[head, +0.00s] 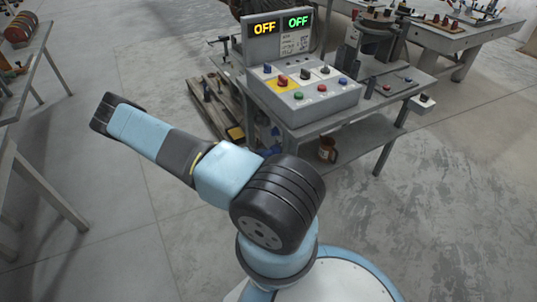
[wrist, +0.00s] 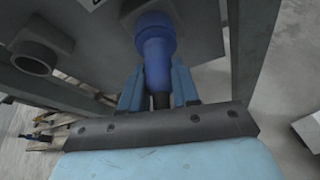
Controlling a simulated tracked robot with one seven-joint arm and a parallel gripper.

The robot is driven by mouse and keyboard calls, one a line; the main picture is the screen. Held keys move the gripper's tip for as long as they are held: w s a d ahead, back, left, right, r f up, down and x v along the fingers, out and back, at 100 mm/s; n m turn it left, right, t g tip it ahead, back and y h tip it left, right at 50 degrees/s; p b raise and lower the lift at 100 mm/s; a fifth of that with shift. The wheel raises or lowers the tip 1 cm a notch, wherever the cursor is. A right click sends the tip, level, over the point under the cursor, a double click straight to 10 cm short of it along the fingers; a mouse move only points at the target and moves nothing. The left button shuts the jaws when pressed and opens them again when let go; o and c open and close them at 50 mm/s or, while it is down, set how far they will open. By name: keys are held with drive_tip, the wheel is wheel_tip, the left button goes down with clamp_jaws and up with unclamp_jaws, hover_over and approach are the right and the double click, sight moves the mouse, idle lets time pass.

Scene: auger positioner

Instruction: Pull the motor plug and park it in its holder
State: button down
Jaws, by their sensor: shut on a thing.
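The blue motor plug (wrist: 157,52) is in the upper middle of the wrist view, with its dark cable end towards me. My gripper (wrist: 157,85) is shut on it, with one light blue finger on each side. A grey hollow round fitting (wrist: 35,57), which looks like the holder, sticks out of the panel to the left and looks empty.
In the head view, a control box (head: 303,88) with several coloured buttons stands on a grey bench (head: 355,108). Its two displays (head: 281,24) both read OFF. A wooden pallet (head: 212,105) lies behind the bench's left side. Open floor (head: 440,200) lies to the right.

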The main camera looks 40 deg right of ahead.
drive_tip(key=shift+w+a, duration=0.2)
drive_tip(key=shift+a, duration=0.6)
drive_tip(key=shift+w+a, duration=0.2)
drive_tip(key=shift+a, duration=0.65)
drive_tip(key=shift+w+a, duration=0.2)
drive_tip(key=shift+a, duration=0.6)
drive_tip(key=w+r, duration=0.3)
drive_tip(key=w, duration=0.5)
drive_tip(key=w+r, duration=0.3)
drive_tip(key=w, duration=0.6)
drive_tip(key=shift+w+d, duration=0.2)
drive_tip(key=shift+d, duration=0.2)
drive_tip(key=shift+d, duration=0.2)
idle(0.5)
drive_tip(key=shift+s+d, duration=0.3)
drive_tip(key=shift+d, duration=0.8)
drive_tip(key=shift+s+d, duration=0.25)
drive_tip(key=shift+d, duration=0.8)
drive_tip(key=shift+s+d, duration=0.1)
drive_tip(key=shift+d, duration=0.1)
idle(0.4)
